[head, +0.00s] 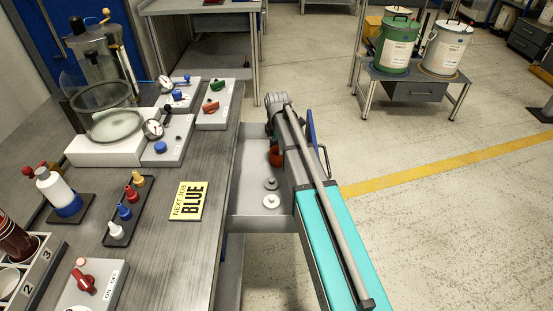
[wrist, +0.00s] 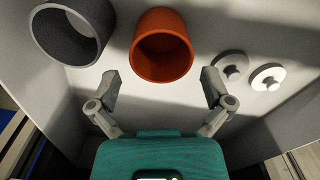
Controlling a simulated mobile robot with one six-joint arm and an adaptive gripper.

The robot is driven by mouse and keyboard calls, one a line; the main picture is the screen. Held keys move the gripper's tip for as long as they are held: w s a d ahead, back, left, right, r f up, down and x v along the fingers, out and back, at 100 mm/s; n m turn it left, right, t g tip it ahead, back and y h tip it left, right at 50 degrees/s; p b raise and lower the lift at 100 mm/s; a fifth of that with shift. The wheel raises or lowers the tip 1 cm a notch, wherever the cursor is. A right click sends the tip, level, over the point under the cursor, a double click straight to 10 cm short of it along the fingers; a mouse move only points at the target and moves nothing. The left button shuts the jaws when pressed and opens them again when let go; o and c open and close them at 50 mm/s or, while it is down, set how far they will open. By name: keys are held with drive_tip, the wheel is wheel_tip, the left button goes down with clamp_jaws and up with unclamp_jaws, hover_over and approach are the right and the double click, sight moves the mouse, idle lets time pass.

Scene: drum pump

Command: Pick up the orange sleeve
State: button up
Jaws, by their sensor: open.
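The orange sleeve (wrist: 162,66) is a short hollow cylinder in a grey tray. In the wrist view it is at the top centre, with its open end facing the camera. In the head view the orange sleeve (head: 275,157) shows partly beside my arm, which covers some of it. My gripper (wrist: 160,86) is open and empty. Its two fingers are spread to the left and right, below the sleeve in the wrist picture, with the sleeve lying between their lines. I see no contact. In the head view my arm hides the fingers.
A dark grey sleeve (wrist: 66,55) lies left of the orange one. The bench (head: 190,243) with a yellow "NEXT JOB BLUE" sign (head: 188,201) stands left.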

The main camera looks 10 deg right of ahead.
drive_tip(key=shift+f, duration=0.1)
drive_tip(key=shift+f+b, duration=2.55)
drive_tip(key=shift+b, duration=0.05)
drive_tip(key=c, duration=0.6)
